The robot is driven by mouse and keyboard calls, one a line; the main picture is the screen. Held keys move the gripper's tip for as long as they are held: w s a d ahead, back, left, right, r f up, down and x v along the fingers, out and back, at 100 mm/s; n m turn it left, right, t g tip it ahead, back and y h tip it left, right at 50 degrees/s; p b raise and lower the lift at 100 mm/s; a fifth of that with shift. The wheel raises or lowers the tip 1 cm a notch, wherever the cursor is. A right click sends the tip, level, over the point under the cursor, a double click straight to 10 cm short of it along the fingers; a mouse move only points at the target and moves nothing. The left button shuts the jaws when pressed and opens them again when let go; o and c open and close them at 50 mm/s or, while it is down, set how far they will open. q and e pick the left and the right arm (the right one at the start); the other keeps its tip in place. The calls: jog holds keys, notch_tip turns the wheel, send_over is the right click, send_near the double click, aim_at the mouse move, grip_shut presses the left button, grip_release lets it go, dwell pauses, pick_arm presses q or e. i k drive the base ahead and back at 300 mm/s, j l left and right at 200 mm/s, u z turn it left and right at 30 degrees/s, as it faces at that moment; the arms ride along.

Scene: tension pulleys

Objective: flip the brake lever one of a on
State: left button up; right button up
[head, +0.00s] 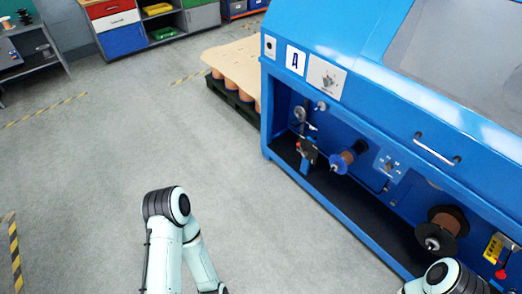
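The blue machine (390,98) fills the right side of the head view. A sign with the letter A (295,59) is on its left front panel. Below the sign, in the open lower bay, is a small dark mechanism (308,152) with a red part. A round metal piece (299,114) is just above it. Which part is the brake lever, and its position, are too small to tell. My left arm is at the bottom centre-left, apart from the machine; my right arm is at the bottom right. Both grippers are out of view.
A blue-flanged spool (341,162) and a larger brown spool (442,230) sit in the bay. A yellow box with a red knob (500,273) is at far right. A covered pallet (236,66) stands behind the machine. The grey floor left of it is clear.

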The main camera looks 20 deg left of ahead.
aim_at(304, 154)
jog(key=u, duration=0.15)
jog(key=i+j+u, duration=0.6)
jog(key=i, duration=0.15)
jog(key=i+j+u, duration=0.1)
jog(key=i+u, duration=0.2)
jog(key=i, duration=0.15)
jog(key=i+u, duration=0.3)
jog(key=i+j+z, duration=0.1)
jog(key=i+z, duration=0.15)
jog(key=i, duration=0.2)
jog(key=i+j+z, duration=0.25)
jog(key=i, duration=0.2)
jog(key=i+j+z, duration=0.25)
jog(key=i, duration=0.2)
jog(key=i+j+z, duration=0.15)
jog(key=z, duration=0.3)
jog(key=i+j+z, duration=0.2)
jog(key=z, duration=0.25)
jog(key=i+j+z, duration=0.15)
jog(key=z, duration=0.3)
jog(key=i+j+z, duration=0.1)
jog(key=j+z, duration=1)
